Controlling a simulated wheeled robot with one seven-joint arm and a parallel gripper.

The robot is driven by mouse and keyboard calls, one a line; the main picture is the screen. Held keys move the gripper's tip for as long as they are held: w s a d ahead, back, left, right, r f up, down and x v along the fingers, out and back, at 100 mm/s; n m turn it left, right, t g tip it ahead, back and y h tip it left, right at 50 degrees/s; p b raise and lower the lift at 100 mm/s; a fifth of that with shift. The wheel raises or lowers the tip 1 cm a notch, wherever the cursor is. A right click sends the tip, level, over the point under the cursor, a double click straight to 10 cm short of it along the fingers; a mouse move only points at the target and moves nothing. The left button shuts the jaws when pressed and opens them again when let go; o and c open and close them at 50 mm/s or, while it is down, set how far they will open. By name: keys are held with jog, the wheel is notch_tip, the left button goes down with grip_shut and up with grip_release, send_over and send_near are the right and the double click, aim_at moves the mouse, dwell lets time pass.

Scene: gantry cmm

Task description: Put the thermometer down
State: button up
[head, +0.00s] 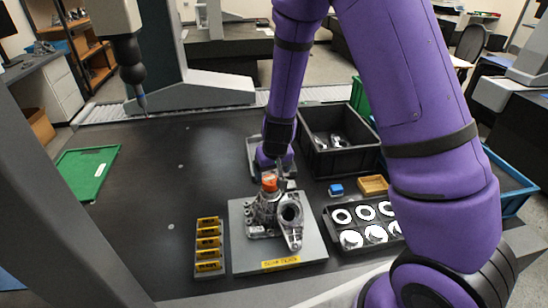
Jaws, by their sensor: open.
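My purple arm reaches down to the middle of the table. My gripper (279,175) is open, pointing down just behind and above a grey metal casting (265,208). An orange-red capped item (270,182) shows at the top of the casting, close beside the fingers. I cannot tell whether it is the thermometer, or whether it touches the fingers. No other thing can be clearly made out as a thermometer. The casting and a ring-ended metal part (290,214) are on a grey plate (245,262) with a yellow label. The fingertips are partly hidden.
A rack of yellow-labelled blocks (208,245) is left of the plate. Right are a black tray of white rings (340,217), a small blue block (336,189) and a tan tray (373,185). A black bin (357,160) stands behind. The dark table (150,190) is clear at left, below a probe (141,101).

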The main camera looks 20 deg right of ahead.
jog(key=s+d+r+y, duration=0.1)
jog(key=s+r, duration=0.4)
jog(key=r, duration=0.7)
jog(key=s+d+r+y, duration=0.1)
jog(key=s+r, duration=0.5)
jog(key=r, duration=0.6)
jog(key=s+d+r+t+h, duration=0.1)
jog(key=s+d+r, duration=0.1)
jog(key=s+r, duration=0.3)
jog(key=s+d+r+t+h, duration=0.1)
jog(key=s+d+r, duration=0.2)
jog(key=s, duration=0.8)
jog(key=shift+v, duration=0.9)
